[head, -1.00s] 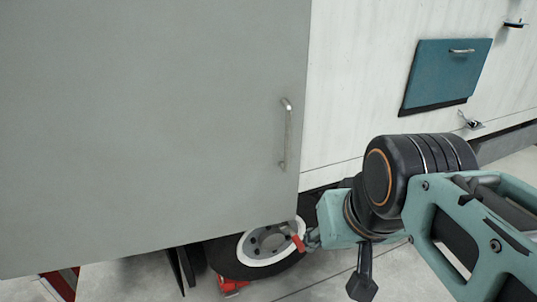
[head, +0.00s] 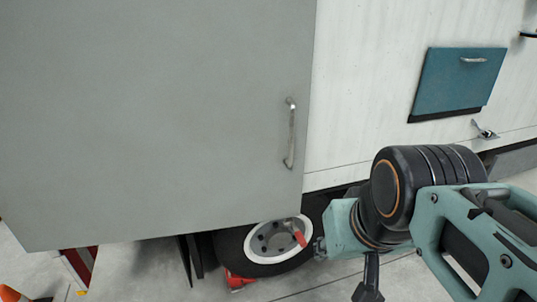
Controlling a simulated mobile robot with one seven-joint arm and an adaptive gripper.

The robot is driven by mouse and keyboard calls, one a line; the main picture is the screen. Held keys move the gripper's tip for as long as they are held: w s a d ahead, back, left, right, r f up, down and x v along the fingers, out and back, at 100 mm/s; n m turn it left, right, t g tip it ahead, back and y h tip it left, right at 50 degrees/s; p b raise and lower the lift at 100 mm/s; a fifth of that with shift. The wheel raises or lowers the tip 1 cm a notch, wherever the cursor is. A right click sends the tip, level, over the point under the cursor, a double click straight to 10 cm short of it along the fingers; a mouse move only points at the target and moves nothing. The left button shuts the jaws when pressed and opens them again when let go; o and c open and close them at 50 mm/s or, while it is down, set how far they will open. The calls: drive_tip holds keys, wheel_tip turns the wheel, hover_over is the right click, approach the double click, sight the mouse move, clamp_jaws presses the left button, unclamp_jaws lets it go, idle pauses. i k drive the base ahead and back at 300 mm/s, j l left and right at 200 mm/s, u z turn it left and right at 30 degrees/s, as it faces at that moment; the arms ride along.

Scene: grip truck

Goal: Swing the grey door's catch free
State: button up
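The grey door (head: 160,110) is a large flat panel filling the left and middle of the head view. It has a vertical metal handle (head: 290,133) near its right edge. A small red piece (head: 299,239) shows just below the door's lower right corner, in front of the wheel; it may be the catch, but it is too small to be sure. My gripper (head: 319,246) is low in the middle, just right of the red piece. Only a small grey bit of it shows beyond my wrist, so its fingers and any contact are unclear.
A wheel (head: 268,256) with a red chock (head: 238,281) stands under the door. The white truck side (head: 370,90) carries a teal flap (head: 458,80) and a small latch (head: 484,131) at right. An orange cone (head: 10,293) and a red-white barrier (head: 80,262) are at lower left.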

sight(300, 239)
drive_tip(key=i+l+u, duration=0.1)
drive_tip(key=u, duration=0.3)
drive_tip(key=i+l+u, duration=0.1)
drive_tip(key=u, duration=0.3)
drive_tip(key=i+l+u, duration=0.25)
drive_tip(key=l+u, duration=0.2)
drive_tip(key=l, duration=0.25)
drive_tip(key=i+l, duration=0.1)
drive_tip(key=l, duration=0.3)
drive_tip(key=i+l+u, duration=0.1)
drive_tip(key=l, duration=0.3)
drive_tip(key=i+l+u, duration=0.1)
drive_tip(key=l, duration=0.3)
drive_tip(key=i+l, duration=0.15)
drive_tip(key=l, duration=0.5)
drive_tip(key=k+l, duration=0.15)
drive_tip(key=k, duration=0.1)
drive_tip(key=j+z, duration=0.2)
drive_tip(key=k+l, duration=0.05)
